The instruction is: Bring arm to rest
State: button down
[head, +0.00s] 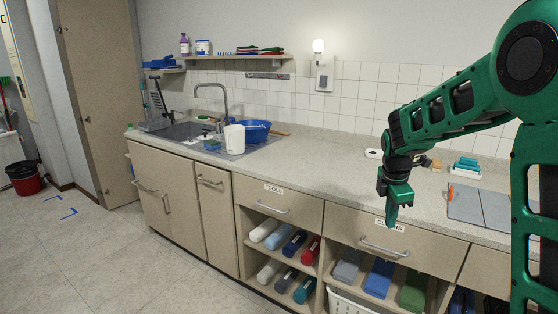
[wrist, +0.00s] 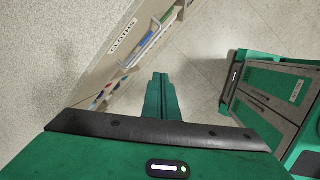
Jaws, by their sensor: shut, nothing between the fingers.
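My green arm reaches in from the right in the head view. My gripper (head: 391,217) points down in front of the drawer labelled as cloths (head: 395,243), close to the counter's front edge. Its fingers are shut and hold nothing. In the wrist view my gripper (wrist: 160,78) shows with its two green fingers together above the pale tiled floor (wrist: 192,40). The counter top (wrist: 50,50) lies to the left there.
The long counter (head: 320,150) carries a sink (head: 185,130), a white container (head: 234,139) and a blue basin (head: 256,131). Open shelves below hold rolled and folded cloths (head: 380,277). A red-and-black bucket (head: 23,178) stands at far left. The floor (head: 95,250) at left is clear.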

jog(key=s+d+r+m, duration=0.2)
jog(key=s+d+m, duration=0.15)
jog(key=s, duration=0.25)
jog(key=s+d+r+m, duration=0.1)
jog(key=s+d+m, duration=0.2)
jog(key=s+m, duration=0.3)
jog(key=s+f+m+g+y, duration=0.1)
jog(key=s+m+y, duration=0.1)
jog(key=s+m, duration=1.3)
jog(key=s, duration=1.1)
jog(key=shift+s+d+f+g, duration=0.2)
jog(key=shift+s+d+g, duration=0.05)
jog(key=shift+d+g, duration=0.15)
